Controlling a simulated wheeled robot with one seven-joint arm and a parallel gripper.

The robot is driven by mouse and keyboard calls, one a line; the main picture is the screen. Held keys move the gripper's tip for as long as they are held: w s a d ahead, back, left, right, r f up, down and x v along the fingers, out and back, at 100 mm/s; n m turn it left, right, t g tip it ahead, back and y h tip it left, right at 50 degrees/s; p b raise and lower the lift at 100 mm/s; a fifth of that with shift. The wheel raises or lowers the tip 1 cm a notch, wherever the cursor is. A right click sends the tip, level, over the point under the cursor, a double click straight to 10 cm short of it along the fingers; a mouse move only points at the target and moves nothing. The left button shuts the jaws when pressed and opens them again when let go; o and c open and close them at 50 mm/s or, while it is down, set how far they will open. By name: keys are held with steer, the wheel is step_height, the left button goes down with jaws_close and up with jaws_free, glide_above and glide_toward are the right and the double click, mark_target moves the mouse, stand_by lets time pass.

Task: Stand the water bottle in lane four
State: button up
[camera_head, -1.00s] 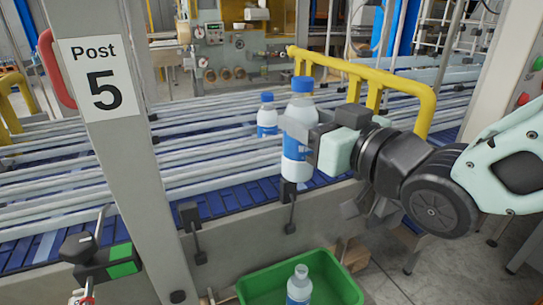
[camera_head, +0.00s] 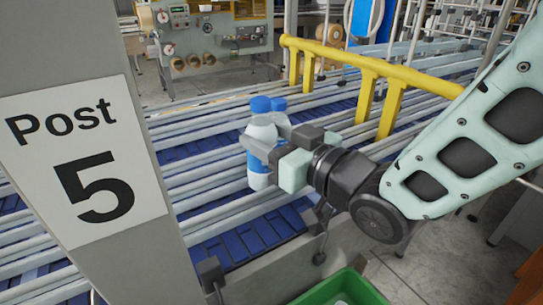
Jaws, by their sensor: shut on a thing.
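My gripper (camera_head: 272,147) is shut on a water bottle (camera_head: 259,180), clear with a blue cap and blue-white label. The bottle is upright over the conveyor lanes, and the jaws cross its upper body. Its base appears above the rails, but its exact height is hard to tell. A second blue-capped bottle (camera_head: 280,106) is just behind it, mostly hidden. I cannot tell whether the two touch. The lanes are blue belts (camera_head: 240,238) between long pale rails (camera_head: 190,172). No lane numbers show.
A grey post with a "Post 5" sign (camera_head: 82,160) fills the left foreground. A yellow guard rail (camera_head: 345,62) runs behind the gripper on the right. A green crate (camera_head: 318,287) is at the bottom edge, its inside mostly out of view. A machine (camera_head: 205,38) stands behind.

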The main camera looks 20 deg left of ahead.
steer(key=shift+f+p, duration=0.7)
steer(key=shift+f, duration=1.55)
steer(key=shift+f, duration=0.15)
steer(key=o, duration=1.2)
steer(key=shift+c, duration=0.2)
